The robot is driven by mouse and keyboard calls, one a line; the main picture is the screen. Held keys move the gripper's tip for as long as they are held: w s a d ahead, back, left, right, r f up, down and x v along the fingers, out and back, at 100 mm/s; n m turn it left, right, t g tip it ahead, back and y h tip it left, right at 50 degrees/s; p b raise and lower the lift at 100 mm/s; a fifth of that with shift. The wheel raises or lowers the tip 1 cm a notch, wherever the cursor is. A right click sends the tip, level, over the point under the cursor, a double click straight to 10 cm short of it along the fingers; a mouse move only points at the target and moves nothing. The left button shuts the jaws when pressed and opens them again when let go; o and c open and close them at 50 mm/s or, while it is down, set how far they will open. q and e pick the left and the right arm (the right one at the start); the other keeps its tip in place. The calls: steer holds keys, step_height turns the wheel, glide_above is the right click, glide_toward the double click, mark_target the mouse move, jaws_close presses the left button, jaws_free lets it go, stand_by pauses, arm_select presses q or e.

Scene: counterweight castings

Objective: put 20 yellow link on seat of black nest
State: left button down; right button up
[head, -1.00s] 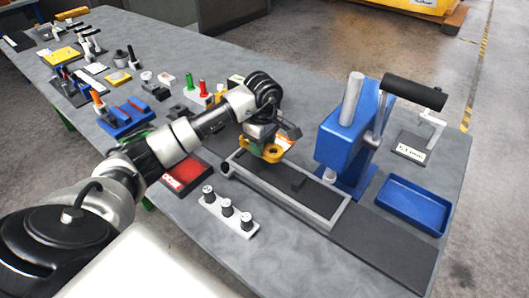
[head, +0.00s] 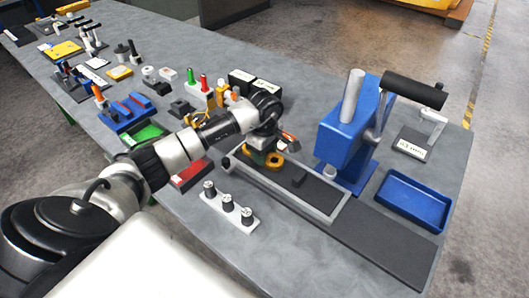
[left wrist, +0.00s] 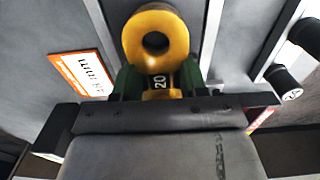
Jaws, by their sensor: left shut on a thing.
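My left gripper (head: 263,157) is shut on a yellow link (head: 275,161). In the left wrist view the link (left wrist: 155,38) shows its round eye pointing away from the gripper, with the number 20 between the green fingers (left wrist: 157,84). The link is over the left end of a long grey-framed tray with a dark floor (head: 322,194); I cannot tell whether it touches the floor. A small black block (head: 299,180) sits in the tray to the right of the link. I cannot tell for sure which part is the nest's seat. The right gripper is out of view.
A blue press (head: 339,143) with a black-handled lever stands behind the tray. A blue bin (head: 414,203) is at the right. An orange-edged label card (left wrist: 82,72) lies beside the tray.

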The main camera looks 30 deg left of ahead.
arm_select(q)
steer(key=shift+s+f, duration=0.2)
steer(key=shift+f, duration=0.15)
